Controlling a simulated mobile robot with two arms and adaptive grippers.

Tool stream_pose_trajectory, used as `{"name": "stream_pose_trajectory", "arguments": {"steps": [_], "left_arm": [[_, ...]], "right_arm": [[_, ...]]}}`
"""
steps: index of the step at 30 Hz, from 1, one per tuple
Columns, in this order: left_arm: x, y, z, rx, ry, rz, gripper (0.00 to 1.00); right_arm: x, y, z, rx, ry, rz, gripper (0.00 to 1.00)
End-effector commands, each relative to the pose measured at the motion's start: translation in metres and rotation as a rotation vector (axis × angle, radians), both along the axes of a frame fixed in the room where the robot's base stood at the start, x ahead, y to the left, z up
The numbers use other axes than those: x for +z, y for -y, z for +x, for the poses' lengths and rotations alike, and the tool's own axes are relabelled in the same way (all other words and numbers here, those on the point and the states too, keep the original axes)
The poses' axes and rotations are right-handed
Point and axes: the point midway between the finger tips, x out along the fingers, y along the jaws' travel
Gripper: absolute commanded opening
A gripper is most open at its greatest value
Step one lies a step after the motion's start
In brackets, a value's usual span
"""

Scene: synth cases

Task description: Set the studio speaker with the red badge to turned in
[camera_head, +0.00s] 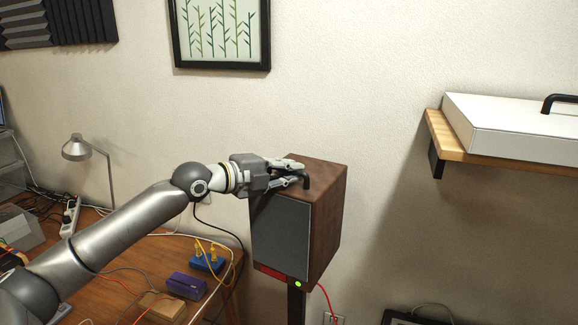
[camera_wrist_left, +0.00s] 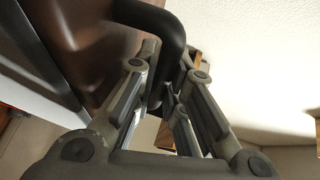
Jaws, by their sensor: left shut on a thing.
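The studio speaker (camera_head: 328,215) is a brown wood box with a dark grey front, on a black stand against the wall. Its front faces the lower left of the head view. A red badge (camera_head: 269,271) runs along the bottom of the front, beside a green light (camera_head: 298,284). My left gripper (camera_head: 302,180) is at the speaker's top, shut on a black handle (camera_head: 307,182). In the left wrist view, the curved black handle (camera_wrist_left: 168,28) passes between the fingers (camera_wrist_left: 168,88); the speaker's brown surface (camera_wrist_left: 90,40) is beside it. My right gripper is not in view.
A wooden desk (camera_head: 118,290) at the left holds a lamp (camera_head: 77,149), a blue box (camera_head: 207,263), a purple box (camera_head: 187,285) and cables. A wooden shelf (camera_head: 436,128) with a white case (camera_head: 520,135) juts out at the right. A red cable (camera_head: 329,300) hangs below the speaker.

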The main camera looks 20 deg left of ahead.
Motion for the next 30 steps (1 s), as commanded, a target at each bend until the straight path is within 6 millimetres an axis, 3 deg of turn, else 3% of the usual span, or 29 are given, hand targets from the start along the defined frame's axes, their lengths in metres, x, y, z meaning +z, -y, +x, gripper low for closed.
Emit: {"name": "stream_pose_trajectory", "arguments": {"steps": [15, 30], "left_arm": [[-0.005, -0.012, 0.004, -0.219, 0.0, -0.006, 0.0], [-0.001, -0.019, 0.007, -0.339, -0.001, -0.002, 0.0]], "right_arm": [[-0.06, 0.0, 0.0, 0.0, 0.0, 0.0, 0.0], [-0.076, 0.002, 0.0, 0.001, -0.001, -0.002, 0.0]]}}
